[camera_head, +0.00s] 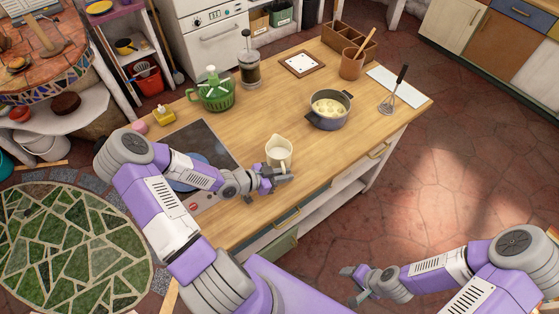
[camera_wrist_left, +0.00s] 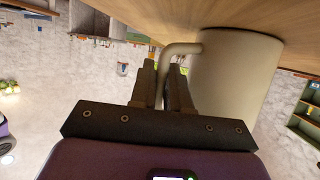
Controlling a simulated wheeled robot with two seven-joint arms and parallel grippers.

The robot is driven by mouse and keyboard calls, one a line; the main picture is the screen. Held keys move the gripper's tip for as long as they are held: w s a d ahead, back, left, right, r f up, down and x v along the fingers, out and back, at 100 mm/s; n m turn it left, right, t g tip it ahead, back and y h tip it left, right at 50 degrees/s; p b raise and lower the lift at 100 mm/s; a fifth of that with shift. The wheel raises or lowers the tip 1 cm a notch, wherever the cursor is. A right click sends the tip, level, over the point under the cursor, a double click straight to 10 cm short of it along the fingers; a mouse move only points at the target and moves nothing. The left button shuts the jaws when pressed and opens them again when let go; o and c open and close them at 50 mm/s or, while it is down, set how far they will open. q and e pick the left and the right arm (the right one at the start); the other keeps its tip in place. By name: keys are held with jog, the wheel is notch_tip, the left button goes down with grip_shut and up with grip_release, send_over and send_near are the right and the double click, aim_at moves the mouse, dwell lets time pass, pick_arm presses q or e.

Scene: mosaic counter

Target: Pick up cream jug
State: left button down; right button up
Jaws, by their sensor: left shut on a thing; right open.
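The cream jug (camera_head: 279,152) is a small, cream-coloured jug standing upright on the wooden counter (camera_head: 300,115), near its front edge. My left gripper (camera_head: 277,179) is at the jug's near side in the head view. In the left wrist view the jug's body (camera_wrist_left: 232,85) fills the right side, and its handle (camera_wrist_left: 177,52) runs between my left gripper's two fingers (camera_wrist_left: 168,85). The fingers are shut on the handle. The jug's base appears to be on the counter. My right gripper (camera_head: 352,285) is open and empty, low over the floor at the bottom right.
A dark pot (camera_head: 329,109) with pale contents stands behind and right of the jug. The dark hob (camera_head: 200,146) is left of the jug. A green colander (camera_head: 212,95) and a French press (camera_head: 249,66) stand further back.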

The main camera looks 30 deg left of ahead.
pick_arm(q)
jog(key=shift+r, duration=0.1)
notch_tip(320, 180, up, 10)
jog(key=shift+p, duration=1.15)
jog(key=c, duration=1.6)
grip_release()
jog(key=shift+c, duration=0.2)
grip_shut()
